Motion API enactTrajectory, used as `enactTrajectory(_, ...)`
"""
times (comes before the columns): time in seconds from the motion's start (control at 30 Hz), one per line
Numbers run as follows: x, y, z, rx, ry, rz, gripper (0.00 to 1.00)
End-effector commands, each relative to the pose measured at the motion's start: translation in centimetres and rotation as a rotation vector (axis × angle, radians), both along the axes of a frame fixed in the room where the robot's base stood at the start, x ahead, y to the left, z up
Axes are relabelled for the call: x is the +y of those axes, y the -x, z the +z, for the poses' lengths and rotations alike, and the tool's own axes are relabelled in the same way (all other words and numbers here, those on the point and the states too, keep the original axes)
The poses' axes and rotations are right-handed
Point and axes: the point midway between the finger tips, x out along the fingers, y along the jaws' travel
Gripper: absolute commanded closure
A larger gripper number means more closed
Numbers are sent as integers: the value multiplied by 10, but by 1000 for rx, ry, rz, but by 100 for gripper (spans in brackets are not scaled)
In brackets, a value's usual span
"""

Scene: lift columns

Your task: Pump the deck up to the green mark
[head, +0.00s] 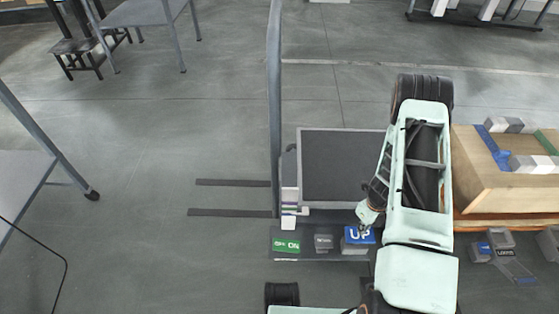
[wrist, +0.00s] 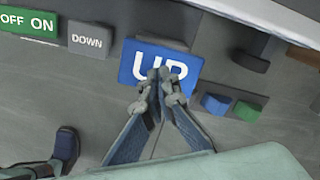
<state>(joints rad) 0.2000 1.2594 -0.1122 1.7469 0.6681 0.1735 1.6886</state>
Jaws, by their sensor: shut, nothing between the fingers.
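The deck (head: 343,165) is a dark flat platform beside a tall grey column (head: 274,100). In front of it are a blue UP pedal (head: 350,248), a grey DOWN pedal (head: 323,242) and a green ON switch (head: 286,245). My gripper (head: 364,228) is shut and empty at the UP pedal. In the wrist view its fingertips (wrist: 160,84) overlap the lettering of the UP pedal (wrist: 135,58); I cannot tell whether they touch or press it. My arm hides the deck's right side. I cannot make out the green mark on the column for certain.
Two dark floor strips (head: 230,212) lie left of the column. The floor at left is mostly clear, with tables beyond.

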Motion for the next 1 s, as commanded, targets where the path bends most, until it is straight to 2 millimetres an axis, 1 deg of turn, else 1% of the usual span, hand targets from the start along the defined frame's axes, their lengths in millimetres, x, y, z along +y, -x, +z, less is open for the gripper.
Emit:
enactTrajectory(0.1,0,0,-9,0,0,0,100)
enactTrajectory(1.0,0,1,-54,1,1,0,100)
